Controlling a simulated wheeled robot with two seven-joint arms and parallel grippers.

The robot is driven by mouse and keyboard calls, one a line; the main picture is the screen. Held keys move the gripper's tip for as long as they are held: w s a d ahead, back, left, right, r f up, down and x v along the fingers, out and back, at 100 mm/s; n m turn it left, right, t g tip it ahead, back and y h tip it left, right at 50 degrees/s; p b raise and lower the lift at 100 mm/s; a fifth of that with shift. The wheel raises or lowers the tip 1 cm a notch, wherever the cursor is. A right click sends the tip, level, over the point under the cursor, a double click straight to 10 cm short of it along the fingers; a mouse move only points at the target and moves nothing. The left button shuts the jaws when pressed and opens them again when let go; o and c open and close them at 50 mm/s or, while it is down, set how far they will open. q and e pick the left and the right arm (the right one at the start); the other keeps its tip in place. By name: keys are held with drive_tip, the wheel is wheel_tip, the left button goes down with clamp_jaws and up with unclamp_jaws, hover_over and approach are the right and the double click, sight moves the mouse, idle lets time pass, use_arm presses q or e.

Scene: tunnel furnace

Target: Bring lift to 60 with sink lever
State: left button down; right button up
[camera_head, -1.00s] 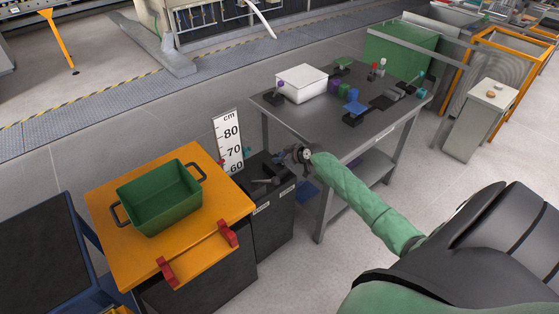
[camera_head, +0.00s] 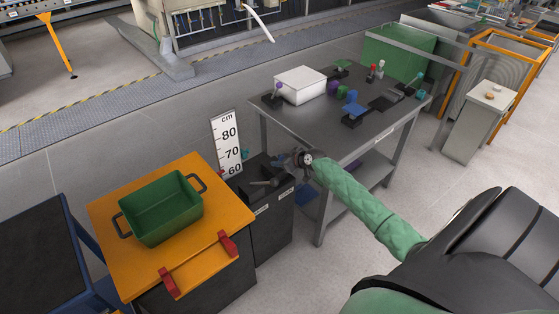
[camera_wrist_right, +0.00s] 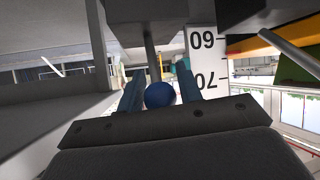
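The dark lever box (camera_head: 270,218) stands between the orange-topped table and the grey workbench. A grey lever handle (camera_head: 264,183) lies over its top. My right gripper (camera_head: 287,160) is above the box's far right part, and its fingers are hard to see in the head view. In the right wrist view, a blue ball knob (camera_wrist_right: 160,95) on a grey rod sits between the fingers of my right gripper (camera_wrist_right: 161,80). They look open, with narrow gaps beside the knob. The white cm scale (camera_head: 228,145) behind the box shows 80, 70 and 60. My left gripper is out of view.
The orange table (camera_head: 110,245) holds a green bin (camera_head: 162,232) and has red clamps at its front edge. The grey workbench (camera_head: 300,128) carries a white box (camera_head: 300,85) and several small parts. The floor between the bench and my arm is clear.

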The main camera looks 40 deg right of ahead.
drive_tip(key=shift+o, duration=1.1)
drive_tip(key=shift+s, duration=0.1)
drive_tip(key=shift+s+d+r, duration=0.2)
drive_tip(key=shift+s, duration=0.1)
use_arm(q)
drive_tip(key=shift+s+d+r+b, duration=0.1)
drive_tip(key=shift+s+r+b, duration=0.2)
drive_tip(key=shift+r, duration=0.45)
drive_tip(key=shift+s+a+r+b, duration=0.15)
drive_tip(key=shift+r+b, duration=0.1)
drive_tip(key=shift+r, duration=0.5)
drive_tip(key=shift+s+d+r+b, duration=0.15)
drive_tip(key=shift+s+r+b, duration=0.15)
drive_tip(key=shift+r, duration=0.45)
use_arm(e)
drive_tip(key=v, duration=0.6)
drive_tip(key=shift+s+r, duration=0.25)
drive_tip(key=shift+s, duration=0.1)
